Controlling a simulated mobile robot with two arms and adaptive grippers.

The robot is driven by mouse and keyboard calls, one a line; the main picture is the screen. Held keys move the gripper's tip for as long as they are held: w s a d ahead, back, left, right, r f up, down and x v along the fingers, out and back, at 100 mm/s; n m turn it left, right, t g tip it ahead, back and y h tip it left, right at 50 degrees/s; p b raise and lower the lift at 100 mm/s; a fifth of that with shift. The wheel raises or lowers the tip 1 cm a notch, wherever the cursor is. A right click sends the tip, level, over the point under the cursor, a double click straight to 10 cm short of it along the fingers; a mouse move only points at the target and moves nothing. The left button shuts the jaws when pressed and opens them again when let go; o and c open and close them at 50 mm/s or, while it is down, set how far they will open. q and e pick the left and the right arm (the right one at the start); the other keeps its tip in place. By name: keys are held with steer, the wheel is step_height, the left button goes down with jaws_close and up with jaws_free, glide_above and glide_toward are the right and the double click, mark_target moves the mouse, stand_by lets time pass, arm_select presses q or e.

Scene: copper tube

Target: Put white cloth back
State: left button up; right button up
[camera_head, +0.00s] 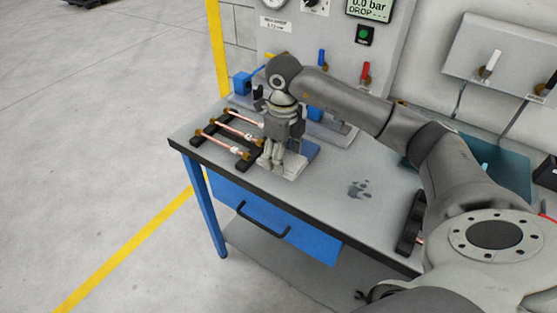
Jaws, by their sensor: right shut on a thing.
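My right gripper (271,165) points down at the front left part of the grey-topped workbench (325,190). It is shut, with its fingertips low over the bench top. A pale, flat patch, which looks like the white cloth (293,172), shows at and just right of the fingertips. The gripper hides part of it, so its full outline and exact contact with the bench are unclear. My left gripper is not in view.
Copper tubes (222,142) lie across black racks (206,137) left of the gripper. A blue-handled fixture (242,84) stands behind them. A wall panel (345,70) with red and blue valves rises at the back. Dark spots (359,189) mark the clear bench middle.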

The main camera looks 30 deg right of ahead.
steer(key=shift+w+f, duration=0.85)
steer(key=shift+f, duration=0.15)
steer(key=shift+w+f+p, duration=0.1)
steer(key=shift+f+p, duration=0.25)
steer(key=shift+p, duration=0.1)
step_height(320, 180, down, 2)
steer(key=shift+f+p, duration=0.15)
steer(key=shift+p, duration=0.4)
steer(key=shift+f, duration=0.2)
steer(key=shift+f, duration=0.1)
steer(key=shift+f, duration=0.15)
steer(key=o, duration=1)
steer(key=shift+c, duration=0.2)
